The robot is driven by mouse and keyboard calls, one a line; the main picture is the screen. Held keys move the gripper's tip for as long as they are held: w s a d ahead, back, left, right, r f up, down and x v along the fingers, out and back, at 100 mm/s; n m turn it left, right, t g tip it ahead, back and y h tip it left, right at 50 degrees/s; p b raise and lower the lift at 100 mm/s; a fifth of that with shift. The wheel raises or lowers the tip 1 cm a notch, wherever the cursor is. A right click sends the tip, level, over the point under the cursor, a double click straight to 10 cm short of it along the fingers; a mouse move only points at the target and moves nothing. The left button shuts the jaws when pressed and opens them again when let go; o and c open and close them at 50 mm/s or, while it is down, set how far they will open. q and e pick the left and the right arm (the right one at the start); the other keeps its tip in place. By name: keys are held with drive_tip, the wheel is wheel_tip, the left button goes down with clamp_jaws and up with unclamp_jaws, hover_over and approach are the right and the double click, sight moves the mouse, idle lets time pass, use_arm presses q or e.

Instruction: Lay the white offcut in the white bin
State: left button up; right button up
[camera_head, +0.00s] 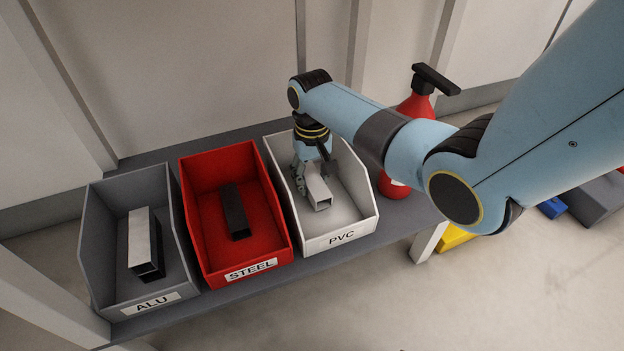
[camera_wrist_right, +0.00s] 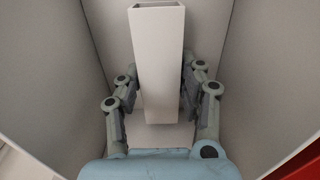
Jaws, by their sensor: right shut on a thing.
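The white offcut (camera_head: 318,191), a short hollow square profile, is inside the white bin (camera_head: 341,237) labelled PVC. My right gripper (camera_head: 313,178) reaches down into that bin from above and is shut on the offcut. In the right wrist view the offcut (camera_wrist_right: 159,65) stands out between the two fingers of the gripper (camera_wrist_right: 158,95), with bin walls on both sides. Whether the offcut touches the bin floor cannot be told. My left gripper is not in view.
A red bin (camera_head: 277,250) labelled STEEL holds a dark profile (camera_head: 235,211). A grey bin (camera_head: 94,240) labelled ALU holds a silver profile (camera_head: 140,238) and a dark piece. A red bottle (camera_head: 417,104) stands behind my right arm. All stand on a grey shelf (camera_head: 210,304).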

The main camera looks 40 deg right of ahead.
drive_tip(key=shift+f, duration=0.55)
drive_tip(key=o, duration=1.2)
drive_tip(key=shift+c, duration=0.2)
